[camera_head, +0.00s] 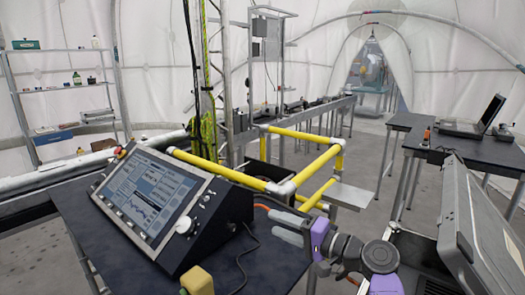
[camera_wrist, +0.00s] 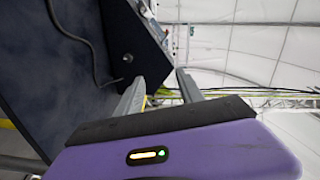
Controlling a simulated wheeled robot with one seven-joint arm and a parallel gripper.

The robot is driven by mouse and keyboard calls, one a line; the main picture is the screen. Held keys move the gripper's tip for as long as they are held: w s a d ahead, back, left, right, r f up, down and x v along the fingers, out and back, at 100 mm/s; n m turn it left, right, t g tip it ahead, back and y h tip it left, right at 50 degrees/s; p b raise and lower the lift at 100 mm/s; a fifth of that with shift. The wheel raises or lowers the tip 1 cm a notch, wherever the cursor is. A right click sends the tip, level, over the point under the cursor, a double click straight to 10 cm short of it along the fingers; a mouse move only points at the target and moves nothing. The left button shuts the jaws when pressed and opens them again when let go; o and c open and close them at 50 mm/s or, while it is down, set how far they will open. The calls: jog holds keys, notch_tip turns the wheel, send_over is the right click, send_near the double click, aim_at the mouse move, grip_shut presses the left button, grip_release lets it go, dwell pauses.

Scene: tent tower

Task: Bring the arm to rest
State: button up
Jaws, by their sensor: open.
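My gripper (camera_head: 274,225) is in the lower middle of the head view, at the right edge of the dark table and to the right of the console. Its two grey fingers stand apart, with nothing visible between them. The fingers also show in the wrist view (camera_wrist: 160,78), with the purple gripper body below them. My arm reaches in from the lower right of the head view, and its far links are partly out of view.
A console (camera_head: 150,200) with a lit screen stands on the dark table (camera_head: 262,268). A yellow block (camera_head: 197,280) is at its front. Yellow railings (camera_head: 305,139) rise behind my gripper. A grey case (camera_head: 485,225) is at right. A second table (camera_head: 440,146) holds a laptop (camera_head: 490,114).

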jog(key=s+d+f+t+h+b, duration=0.3)
jog(key=s+d+f+t+h, duration=0.3)
jog(key=s+d+f+h, duration=0.85)
jog(key=s+f+n+b, duration=0.2)
jog(key=s+f+b, duration=0.1)
jog(key=s, duration=1.7)
jog(key=s+f+n+g+b, duration=0.1)
jog(key=s+f+n+b, duration=0.2)
jog(key=s, duration=1.8)
jog(key=shift+s+d+g+y+b, duration=0.15)
jog(key=shift+d+g+y+b, duration=0.2)
jog(key=shift+d+b, duration=0.1)
jog(key=shift+f, duration=0.1)
